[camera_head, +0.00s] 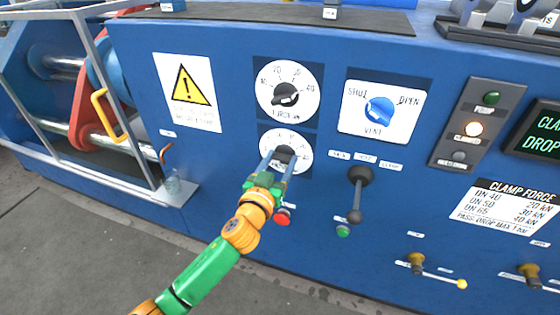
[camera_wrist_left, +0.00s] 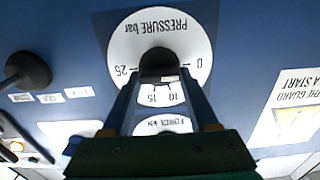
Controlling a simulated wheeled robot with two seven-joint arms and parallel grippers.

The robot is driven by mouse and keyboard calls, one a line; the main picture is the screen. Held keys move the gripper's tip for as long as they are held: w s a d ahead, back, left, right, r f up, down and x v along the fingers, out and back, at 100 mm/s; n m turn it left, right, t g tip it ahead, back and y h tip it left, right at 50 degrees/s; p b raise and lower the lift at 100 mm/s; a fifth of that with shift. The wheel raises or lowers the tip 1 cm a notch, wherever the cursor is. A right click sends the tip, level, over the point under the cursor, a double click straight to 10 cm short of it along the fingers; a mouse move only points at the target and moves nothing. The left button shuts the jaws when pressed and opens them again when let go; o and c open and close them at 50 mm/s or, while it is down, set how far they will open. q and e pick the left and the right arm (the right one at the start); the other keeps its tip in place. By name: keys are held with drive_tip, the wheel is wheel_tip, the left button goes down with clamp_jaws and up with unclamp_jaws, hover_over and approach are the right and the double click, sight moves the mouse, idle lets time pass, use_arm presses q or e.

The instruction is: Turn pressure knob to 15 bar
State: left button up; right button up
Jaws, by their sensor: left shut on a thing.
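The pressure dial (camera_head: 300,140) is the lower white disc on the blue panel. It shows upside down in the left wrist view (camera_wrist_left: 190,40), marked "PRESSURE bar". There 0 is at right, 25 at left, and 10 and 15 are between the fingers. The black pressure knob (camera_head: 285,152) is at its middle and also shows in the left wrist view (camera_wrist_left: 158,60). My left gripper (camera_head: 283,158) reaches it from below and is shut on it, one finger on each side. The fingers hide part of the dial, and I cannot tell where the knob points. My right gripper is not in view.
The force dial (camera_head: 307,80) with its black knob sits just above. A blue vent knob (camera_head: 379,110) and a black lever (camera_head: 357,190) are at right. A red button (camera_head: 282,217) is just below my gripper. A guard frame (camera_head: 115,110) stands at left.

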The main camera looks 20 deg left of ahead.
use_arm(q)
drive_tip(key=m+p, duration=0.1)
drive_tip(key=m, duration=0.4)
drive_tip(key=shift+d, duration=0.15)
drive_tip(key=m+p, duration=0.1)
drive_tip(key=m, duration=0.4)
drive_tip(key=shift+f+p, duration=0.1)
drive_tip(key=shift+p, duration=0.2)
drive_tip(key=m, duration=0.6)
drive_tip(key=shift+d+f+p, duration=0.1)
drive_tip(key=shift+p, duration=0.3)
drive_tip(key=m, duration=0.5)
drive_tip(key=shift+f+p, duration=0.15)
drive_tip(key=shift+p, duration=0.25)
drive_tip(key=shift+m, duration=0.3)
drive_tip(key=o, duration=1.4)
drive_tip(key=shift+s, duration=0.1)
